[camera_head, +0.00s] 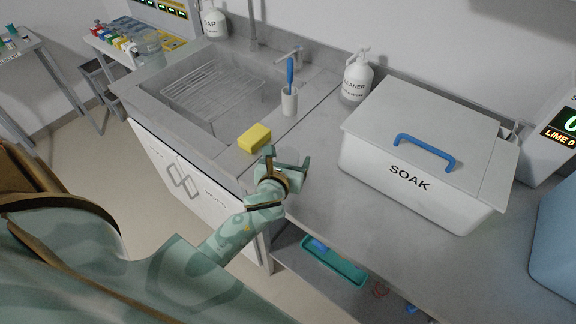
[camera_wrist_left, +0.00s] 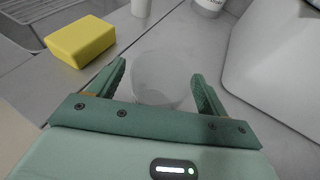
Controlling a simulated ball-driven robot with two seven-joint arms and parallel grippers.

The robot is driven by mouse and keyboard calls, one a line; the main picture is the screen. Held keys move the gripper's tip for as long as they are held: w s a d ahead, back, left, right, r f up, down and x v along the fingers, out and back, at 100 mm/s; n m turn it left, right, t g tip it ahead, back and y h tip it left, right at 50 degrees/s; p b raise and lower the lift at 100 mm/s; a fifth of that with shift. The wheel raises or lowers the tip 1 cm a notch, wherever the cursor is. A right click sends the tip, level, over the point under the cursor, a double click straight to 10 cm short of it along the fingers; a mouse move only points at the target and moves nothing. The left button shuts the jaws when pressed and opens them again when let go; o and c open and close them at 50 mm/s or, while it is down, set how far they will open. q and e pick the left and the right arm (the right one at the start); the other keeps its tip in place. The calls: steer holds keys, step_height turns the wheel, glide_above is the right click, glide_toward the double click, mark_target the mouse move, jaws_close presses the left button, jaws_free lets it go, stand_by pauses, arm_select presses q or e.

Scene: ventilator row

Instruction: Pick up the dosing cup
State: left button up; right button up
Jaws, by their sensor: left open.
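A clear, see-through cup, which looks like the dosing cup (camera_wrist_left: 160,78), stands on the grey counter in the left wrist view. It lies between the two fingers of my left gripper (camera_wrist_left: 158,72), with its lower part hidden behind the gripper body. My left gripper is open, and I cannot tell whether either finger touches the cup. In the head view my left gripper (camera_head: 288,164) is low over the counter, right of the yellow sponge, and the cup cannot be made out there. My right gripper is not in view.
The yellow sponge (camera_head: 254,138) lies by the sink (camera_head: 165,100). A white holder (camera_head: 289,103) with a blue-handled brush and a cleaner bottle (camera_head: 356,78) stand behind. The white SOAK box (camera_head: 420,190) is close on the right. The counter (camera_head: 320,205) in front is clear.

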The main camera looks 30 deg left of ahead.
arm_select(q)
steer(key=c, duration=1.1)
steer(key=shift+o, duration=0.2)
steer(key=shift+r, duration=0.1)
